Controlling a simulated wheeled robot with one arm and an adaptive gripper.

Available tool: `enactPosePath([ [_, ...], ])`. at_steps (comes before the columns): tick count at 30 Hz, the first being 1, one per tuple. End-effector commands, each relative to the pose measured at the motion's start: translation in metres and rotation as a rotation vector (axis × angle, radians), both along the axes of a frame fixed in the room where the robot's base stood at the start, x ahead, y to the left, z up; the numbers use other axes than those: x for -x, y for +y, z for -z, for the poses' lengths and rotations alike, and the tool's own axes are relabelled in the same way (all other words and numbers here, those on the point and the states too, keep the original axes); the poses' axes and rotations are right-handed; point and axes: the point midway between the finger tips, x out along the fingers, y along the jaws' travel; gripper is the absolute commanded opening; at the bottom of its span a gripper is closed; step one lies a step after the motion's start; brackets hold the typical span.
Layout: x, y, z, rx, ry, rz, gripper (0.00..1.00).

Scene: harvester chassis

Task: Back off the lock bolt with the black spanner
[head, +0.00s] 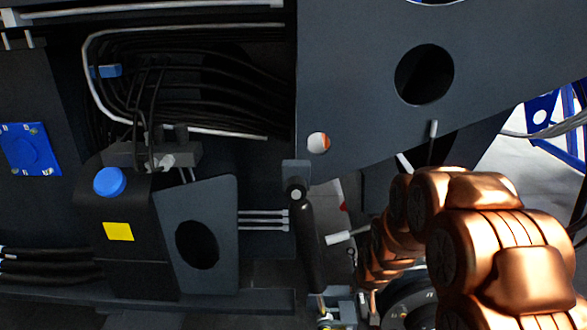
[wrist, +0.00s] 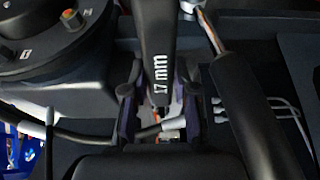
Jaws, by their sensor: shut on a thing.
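The black spanner (wrist: 158,45), marked "17 mm", runs down from the top of the wrist view. My gripper (wrist: 170,100) is shut on it, with a dark finger on either side of its lower marked part. The spanner's upper end runs out of the picture, so its jaw and any contact with a bolt are hidden. I cannot pick out the lock bolt for certain. In the head view my copper-coloured arm comes in from the right, and I cannot make out the gripper or the spanner there.
A black cylinder (head: 308,240) stands close to my arm; it also shows right of the gripper in the wrist view (wrist: 255,120). A round dark housing (wrist: 50,35) with a red-topped knob is at upper left. A grey panel (head: 370,120) and a cable (wrist: 80,135) are near.

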Motion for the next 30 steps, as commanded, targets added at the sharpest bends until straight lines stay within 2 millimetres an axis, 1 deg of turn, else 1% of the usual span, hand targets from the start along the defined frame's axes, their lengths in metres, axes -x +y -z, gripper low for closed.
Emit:
enactPosePath([
  [1, -0.004, -0.001, 0.008, -0.001, -0.004, 0.002, 0.00],
  [9, -0.010, 0.000, -0.005, -0.002, -0.004, -0.001, 0.00],
  [23, -0.009, 0.001, -0.010, -0.003, 0.002, -0.004, 0.00],
  [26, -0.013, 0.001, -0.018, -0.003, -0.002, -0.004, 0.00],
  [29, -0.022, 0.002, -0.040, -0.002, -0.006, -0.004, 0.00],
  [30, -0.026, 0.002, -0.051, -0.002, -0.009, -0.004, 0.00],
])
